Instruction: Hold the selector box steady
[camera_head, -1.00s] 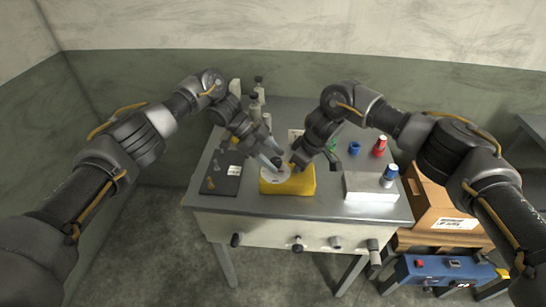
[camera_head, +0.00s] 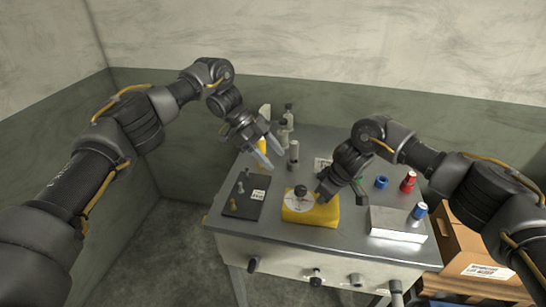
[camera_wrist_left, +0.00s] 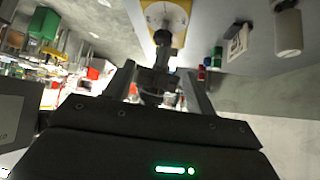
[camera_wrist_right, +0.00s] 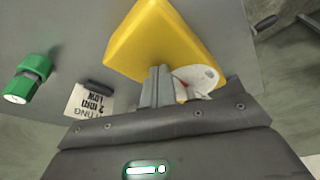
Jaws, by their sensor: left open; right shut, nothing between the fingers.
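The selector box (camera_head: 322,216) is yellow, with a white dial and a black knob (camera_head: 301,192) on top. It sits on the grey table near the front edge. My right gripper (camera_head: 321,197) is shut and empty at the box's right side; in the right wrist view its closed fingers (camera_wrist_right: 160,86) overlap the yellow box (camera_wrist_right: 150,38) by the dial. I cannot tell whether they press on it. My left gripper (camera_head: 268,156) is open and empty, raised behind and left of the box. The box also shows past its fingers in the left wrist view (camera_wrist_left: 176,12).
A dark panel with small parts (camera_head: 243,207) lies left of the box. A silver block (camera_head: 396,226) stands to the right, with a blue-capped part (camera_head: 419,211) on it. Several bottles stand at the back left.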

